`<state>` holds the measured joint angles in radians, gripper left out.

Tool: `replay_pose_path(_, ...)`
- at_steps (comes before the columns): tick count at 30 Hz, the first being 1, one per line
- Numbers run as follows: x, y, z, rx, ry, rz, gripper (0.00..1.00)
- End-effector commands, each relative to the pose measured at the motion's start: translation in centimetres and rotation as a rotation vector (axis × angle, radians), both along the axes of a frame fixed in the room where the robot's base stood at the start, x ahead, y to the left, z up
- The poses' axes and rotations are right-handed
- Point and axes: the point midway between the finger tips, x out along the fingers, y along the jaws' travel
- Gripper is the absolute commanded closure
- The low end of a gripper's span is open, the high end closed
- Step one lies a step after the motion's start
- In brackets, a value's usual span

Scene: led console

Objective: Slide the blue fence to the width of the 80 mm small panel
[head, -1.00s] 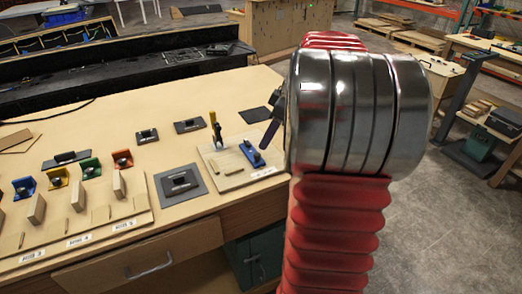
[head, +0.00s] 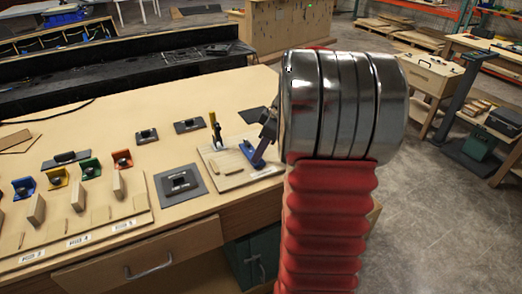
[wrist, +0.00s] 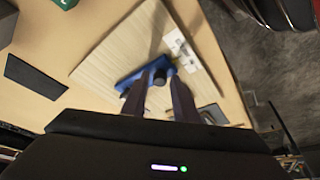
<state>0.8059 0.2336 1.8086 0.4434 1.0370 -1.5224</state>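The blue fence (head: 247,150) with a black knob sits on a light wooden board (head: 232,181) near the bench's front edge. In the wrist view the blue fence (wrist: 188,65) lies across the board, with its black knob (wrist: 158,77) up. My gripper (wrist: 158,88) is open; its two dark fingers stand on either side of the knob, with a gap showing between them. In the head view my gripper (head: 260,152) comes down over the fence's right part and hides some of it. I cannot tell which piece is the 80 mm small panel.
A yellow-and-black upright clamp (head: 215,130) stands at the board's back. A grey plate with a black square part (head: 180,184) lies left of the board. The bench between is mostly clear.

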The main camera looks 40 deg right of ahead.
Motion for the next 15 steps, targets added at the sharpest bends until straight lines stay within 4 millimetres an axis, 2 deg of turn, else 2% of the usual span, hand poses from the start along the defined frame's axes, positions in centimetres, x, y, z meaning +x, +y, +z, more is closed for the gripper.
replay_pose_path(1,0.0,0.0,0.01,0.0,0.0,0.0,0.77)
replay_pose_path(11,0.0,0.01,0.02,0.0,0.0,0.0,1.0)
replay_pose_path(15,-0.01,0.02,0.02,0.001,0.0,0.0,1.0)
